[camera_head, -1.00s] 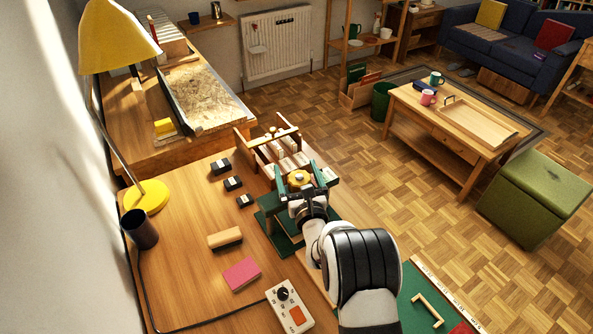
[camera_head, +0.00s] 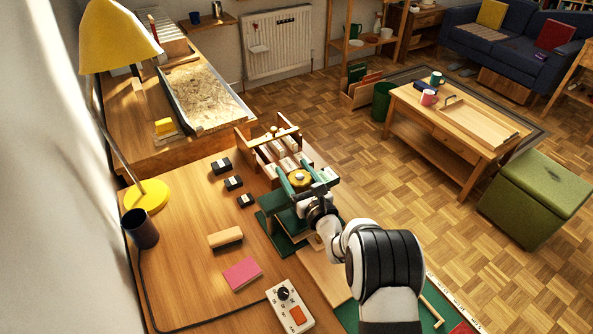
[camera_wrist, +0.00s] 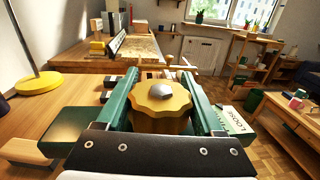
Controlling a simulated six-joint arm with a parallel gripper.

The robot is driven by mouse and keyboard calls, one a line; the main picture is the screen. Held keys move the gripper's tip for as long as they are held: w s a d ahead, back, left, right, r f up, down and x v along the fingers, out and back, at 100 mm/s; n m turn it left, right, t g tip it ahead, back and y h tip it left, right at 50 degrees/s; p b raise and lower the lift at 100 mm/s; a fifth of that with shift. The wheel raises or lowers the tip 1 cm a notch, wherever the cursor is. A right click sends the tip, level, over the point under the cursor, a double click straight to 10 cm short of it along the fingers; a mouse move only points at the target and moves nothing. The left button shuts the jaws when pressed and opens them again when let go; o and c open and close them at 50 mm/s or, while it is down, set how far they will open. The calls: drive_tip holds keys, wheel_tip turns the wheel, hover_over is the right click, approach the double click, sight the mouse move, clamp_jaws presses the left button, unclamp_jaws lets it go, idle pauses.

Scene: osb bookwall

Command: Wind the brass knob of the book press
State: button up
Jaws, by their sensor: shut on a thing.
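The brass knob (camera_wrist: 161,103) is a scalloped yellow disc with a grey centre, standing between the two green fingers of my gripper (camera_wrist: 165,90) in the wrist view. My gripper is shut on its sides. In the head view the knob (camera_head: 299,177) shows as a small gold disc between the fingers of my gripper (camera_head: 298,180). The green book press (camera_head: 278,222) stands below, mostly hidden by my gripper and wrist. A sign reading "LOOSE" (camera_wrist: 236,122) shows to the right of the fingers in the wrist view.
A wooden rack (camera_head: 275,150) stands just behind the press. Several small black blocks (camera_head: 233,183), a wooden-backed block (camera_head: 225,237), a pink pad (camera_head: 242,273) and a control box (camera_head: 290,306) lie on the desk. A yellow lamp (camera_head: 147,196) stands at left.

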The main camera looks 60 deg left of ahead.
drive_tip(key=n+g, duration=0.2)
drive_tip(key=g, duration=0.1)
drive_tip(key=s+n+g, duration=0.1)
drive_tip(key=n+g, duration=0.1)
drive_tip(key=g, duration=0.1)
drive_tip(key=shift+n+g, duration=0.3)
drive_tip(key=shift+g, duration=0.1)
drive_tip(key=shift+s+d+n+g+h, duration=0.1)
drive_tip(key=shift+s+n+g+h, duration=0.1)
drive_tip(key=shift+n+g+h, duration=0.6)
drive_tip(key=shift+s+d+n+g+h, duration=0.1)
drive_tip(key=shift+s+n+g+h, duration=0.15)
drive_tip(key=shift+n+g, duration=0.65)
drive_tip(key=shift+s+d+n+g+h, duration=0.15)
drive_tip(key=shift+n+g+h, duration=0.3)
drive_tip(key=shift+g, duration=0.85)
drive_tip(key=shift+a+r, duration=0.1)
drive_tip(key=o, duration=1.4)
drive_tip(key=v, duration=1.5)
drive_tip(key=shift+w+d+r, duration=0.1)
drive_tip(key=shift+w+d, duration=0.1)
drive_tip(key=shift+w, duration=0.2)
